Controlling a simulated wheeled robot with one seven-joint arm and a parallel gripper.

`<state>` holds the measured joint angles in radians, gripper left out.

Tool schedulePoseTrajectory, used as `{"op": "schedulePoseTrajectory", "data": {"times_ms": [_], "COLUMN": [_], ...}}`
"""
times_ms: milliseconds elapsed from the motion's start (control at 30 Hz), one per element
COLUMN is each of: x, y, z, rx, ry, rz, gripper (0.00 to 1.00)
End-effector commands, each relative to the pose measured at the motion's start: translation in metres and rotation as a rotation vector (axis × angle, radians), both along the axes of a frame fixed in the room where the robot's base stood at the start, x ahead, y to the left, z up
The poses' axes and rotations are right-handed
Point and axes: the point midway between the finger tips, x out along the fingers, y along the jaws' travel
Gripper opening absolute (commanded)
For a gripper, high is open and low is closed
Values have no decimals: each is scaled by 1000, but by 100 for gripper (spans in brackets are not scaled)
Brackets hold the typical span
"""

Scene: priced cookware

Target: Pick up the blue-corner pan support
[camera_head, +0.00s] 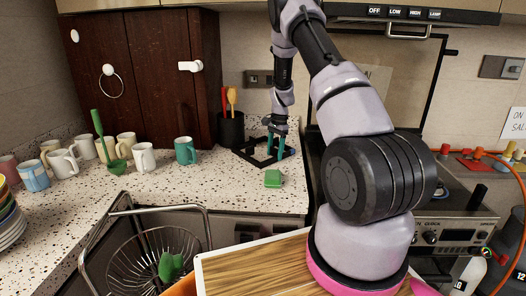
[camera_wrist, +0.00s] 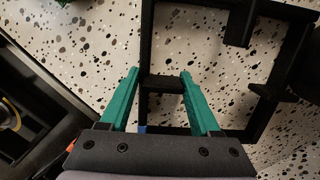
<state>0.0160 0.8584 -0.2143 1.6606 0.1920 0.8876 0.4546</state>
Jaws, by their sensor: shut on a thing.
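The pan support (camera_head: 250,155) is a black square frame with inward prongs on the speckled counter, beside the utensil pot. In the wrist view the pan support (camera_wrist: 257,60) fills the right half, with a small blue patch (camera_wrist: 142,129) at its near left corner, partly hidden by my gripper. My gripper (camera_head: 276,150) points down over the frame's right side. I cannot tell whether the frame is lifted off the counter.
A green sponge (camera_head: 273,178) lies in front of the frame. A black pot (camera_head: 231,130) of utensils stands behind it. Mugs, including a teal mug (camera_head: 185,150), stand to the left. The stove (camera_head: 455,215) is at the right, a sink basket (camera_head: 153,262) in front.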

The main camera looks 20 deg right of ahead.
Motion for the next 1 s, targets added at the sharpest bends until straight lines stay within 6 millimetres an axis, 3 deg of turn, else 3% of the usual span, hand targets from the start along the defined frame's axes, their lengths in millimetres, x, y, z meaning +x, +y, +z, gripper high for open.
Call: {"op": "schedulePoseTrajectory", "data": {"times_ms": [267, 467, 1000], "x": [1, 1, 1], "y": [0, 0, 0], "z": [3, 19, 135], "rx": [-1, 1, 0], "ry": [-1, -4, -5], "rz": [0, 0, 0], "gripper": [0, 0, 0]}}
